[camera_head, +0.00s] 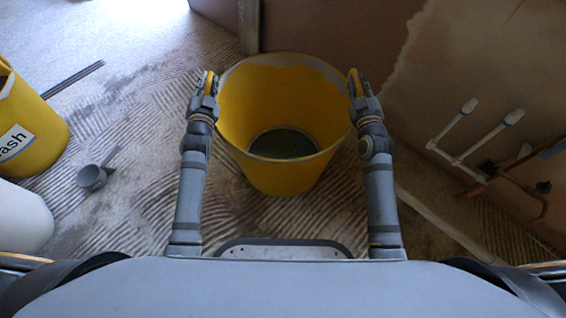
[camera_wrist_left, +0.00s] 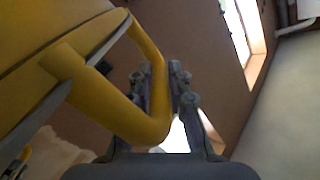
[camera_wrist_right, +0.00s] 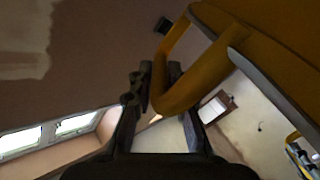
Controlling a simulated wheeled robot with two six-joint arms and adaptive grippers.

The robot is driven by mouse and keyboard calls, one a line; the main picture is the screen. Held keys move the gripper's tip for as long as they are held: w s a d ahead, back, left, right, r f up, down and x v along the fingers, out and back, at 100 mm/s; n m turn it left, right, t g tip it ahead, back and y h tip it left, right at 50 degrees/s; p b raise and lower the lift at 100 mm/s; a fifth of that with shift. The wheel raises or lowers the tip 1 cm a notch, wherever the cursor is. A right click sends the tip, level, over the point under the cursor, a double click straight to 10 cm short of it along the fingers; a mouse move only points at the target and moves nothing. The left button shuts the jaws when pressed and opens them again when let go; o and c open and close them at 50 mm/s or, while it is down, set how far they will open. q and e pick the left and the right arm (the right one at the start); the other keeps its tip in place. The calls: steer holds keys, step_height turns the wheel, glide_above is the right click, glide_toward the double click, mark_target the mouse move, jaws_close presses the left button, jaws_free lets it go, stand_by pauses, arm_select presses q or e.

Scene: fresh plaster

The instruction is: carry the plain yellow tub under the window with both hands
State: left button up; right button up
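The plain yellow tub (camera_head: 285,178) stands upright straight in front of me in the head view, with a dark grey patch at its bottom inside. My left gripper (camera_head: 208,82) is at the left side of its rim and my right gripper (camera_head: 354,82) at the right side. In the left wrist view a yellow handle (camera_wrist_left: 150,125) passes between the fingers, which are closed around it. In the right wrist view the other handle (camera_wrist_right: 195,85) sits between the fingers the same way. I cannot tell whether the tub's base touches the floor.
Another yellow tub (camera_head: 40,125) with lettering stands at the left, above a white rounded container (camera_head: 22,218). A grey scoop (camera_head: 95,175) lies on the ridged floor. White and copper pipes (camera_head: 460,155) stick out from the wall at the right. A wall runs close behind the tub.

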arm_select(q)
steer(key=o, duration=0.4)
steer(key=shift+r, duration=0.15)
arm_select(e)
steer(key=o, duration=0.4)
steer(key=shift+r, duration=0.25)
steer(key=shift+f, duration=0.1)
arm_select(q)
steer(key=s, duration=1.2)
steer(key=shift+d, duration=0.3)
arm_select(e)
steer(key=s, duration=1.2)
steer(key=shift+d, duration=0.3)
